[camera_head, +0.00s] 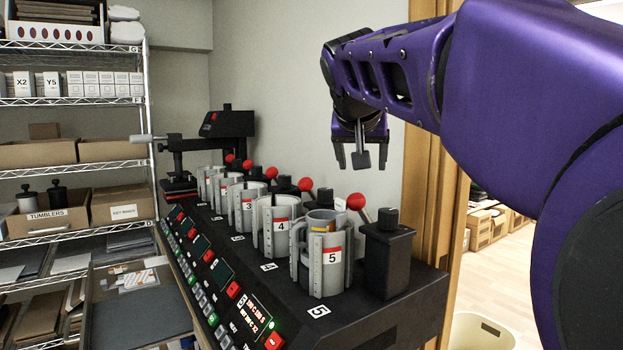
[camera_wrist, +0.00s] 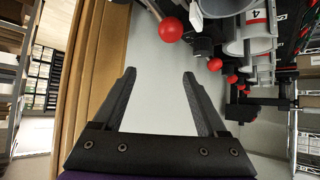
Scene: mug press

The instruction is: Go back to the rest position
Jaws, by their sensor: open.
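My gripper (camera_head: 361,155) hangs in the air above and behind the right end of the mug press, its fingers pointing down in the head view. In the wrist view my gripper (camera_wrist: 160,90) is open, with nothing between its two dark fingers. The mug press (camera_head: 370,310) is a long black machine with a row of grey numbered clamps. A mug (camera_head: 321,222) sits inside the clamp marked 5 (camera_head: 330,277); only its upper part shows. The gripper is apart from the clamps and levers.
Red-knobbed levers (camera_head: 356,201) stick up behind the clamps; one red knob (camera_wrist: 170,30) is close in the wrist view. A wooden door frame (camera_head: 425,190) is right of the gripper. Wire shelves (camera_head: 75,165) with boxes stand at left. A bin (camera_head: 480,332) is on the floor at right.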

